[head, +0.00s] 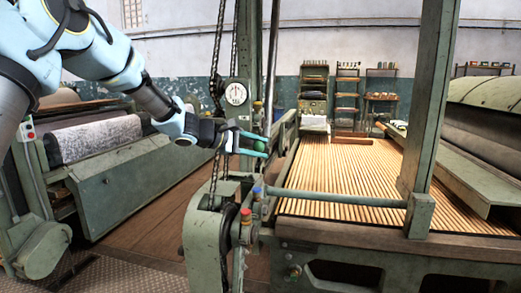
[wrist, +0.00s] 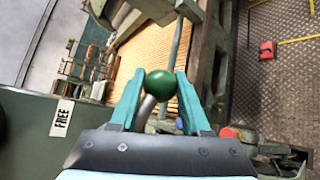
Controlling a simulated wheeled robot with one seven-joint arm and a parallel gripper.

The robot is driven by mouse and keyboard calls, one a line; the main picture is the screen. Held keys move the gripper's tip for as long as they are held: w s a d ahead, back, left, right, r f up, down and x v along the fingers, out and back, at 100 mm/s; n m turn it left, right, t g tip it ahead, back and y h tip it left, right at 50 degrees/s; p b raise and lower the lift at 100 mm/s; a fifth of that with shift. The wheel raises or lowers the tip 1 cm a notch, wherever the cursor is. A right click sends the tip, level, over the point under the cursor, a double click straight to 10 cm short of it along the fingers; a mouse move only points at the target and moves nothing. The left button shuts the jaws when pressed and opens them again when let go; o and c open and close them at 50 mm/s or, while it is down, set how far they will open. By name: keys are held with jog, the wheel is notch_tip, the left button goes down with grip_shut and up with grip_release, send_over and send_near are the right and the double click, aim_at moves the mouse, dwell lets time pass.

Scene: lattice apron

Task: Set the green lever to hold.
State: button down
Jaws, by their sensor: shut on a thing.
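The green lever ends in a round green knob (wrist: 161,84), with a grey shaft (wrist: 147,108) running down from it in the wrist view. My gripper (wrist: 160,82) has its two teal fingers on either side of the knob and is shut on it. In the head view my gripper (head: 254,144) reaches in from the left beside the machine's green post, and the knob (head: 259,146) shows small between the fingers. A white label reading FREE (wrist: 62,118) is on a green panel left of my gripper in the wrist view. No hold label is readable.
A round dial (head: 236,93) is on the post above my gripper, with chains (head: 216,90) hanging close by. The slatted bed (head: 350,175) lies right. A red box (wrist: 267,50) is on the floor.

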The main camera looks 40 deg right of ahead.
jog(key=shift+w+a+f+m+t+y, duration=0.15)
jog(key=shift+w+f+m+t+y, duration=0.15)
jog(key=shift+f+m+t+y, duration=0.25)
jog(key=shift+w+a+f+m+t+y+p, duration=0.55)
jog(key=shift+w+f+m+t+y+p, duration=0.25)
jog(key=shift+t+y+p, duration=0.4)
jog(key=shift+w+a+f+m+t+y+p, duration=0.6)
jog(key=shift+w+m+t+y+p, duration=0.35)
jog(key=shift+p, duration=0.45)
jog(key=shift+f, duration=0.1)
jog(key=shift+c, duration=1.9)
grip_release()
jog(key=shift+s, duration=0.1)
